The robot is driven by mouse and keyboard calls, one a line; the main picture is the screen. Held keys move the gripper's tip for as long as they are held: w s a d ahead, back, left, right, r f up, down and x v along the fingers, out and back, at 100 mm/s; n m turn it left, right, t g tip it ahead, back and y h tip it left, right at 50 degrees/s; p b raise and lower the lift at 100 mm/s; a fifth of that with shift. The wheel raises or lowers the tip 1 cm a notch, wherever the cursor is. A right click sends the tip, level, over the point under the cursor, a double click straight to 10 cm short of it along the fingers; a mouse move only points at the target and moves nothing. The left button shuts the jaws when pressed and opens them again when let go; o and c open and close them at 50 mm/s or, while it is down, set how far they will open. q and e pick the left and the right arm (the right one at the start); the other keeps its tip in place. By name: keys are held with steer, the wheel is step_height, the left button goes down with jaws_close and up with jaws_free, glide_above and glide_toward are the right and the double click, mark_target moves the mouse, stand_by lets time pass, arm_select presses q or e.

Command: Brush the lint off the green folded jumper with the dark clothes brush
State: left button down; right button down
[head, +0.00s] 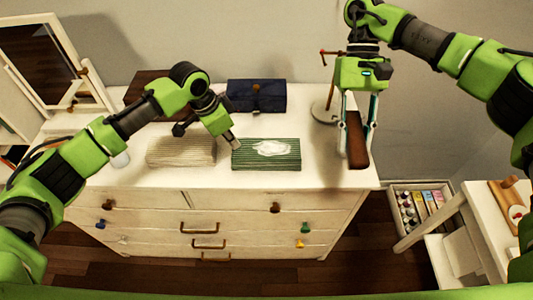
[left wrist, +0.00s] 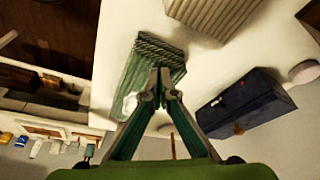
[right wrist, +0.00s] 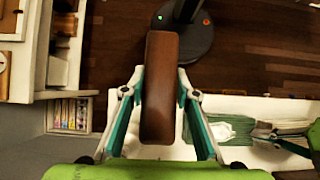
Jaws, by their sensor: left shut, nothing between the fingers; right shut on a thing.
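The green folded jumper (head: 286,163) lies on the white dresser top, with a white patch of lint (head: 271,148) on it. My left gripper (head: 236,145) is shut and empty at the jumper's left end; in the left wrist view its tips (left wrist: 160,72) overlap the jumper (left wrist: 148,50), and I cannot tell if they touch it. My right gripper (head: 357,125) is shut on the dark clothes brush (head: 358,145), held at the dresser's right end, right of the jumper. The brown brush (right wrist: 160,85) fills the space between the fingers in the right wrist view.
A beige folded cloth (head: 180,151) lies left of the jumper. A navy case (head: 257,96) lies behind it. A round-based stand (head: 322,112) is at the back right. A mirror (head: 45,62) stands at left. An open box of small items (head: 420,203) sits right of the dresser.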

arm_select(q)
steer(key=shift+f, duration=0.35)
steer(key=shift+r, duration=0.1)
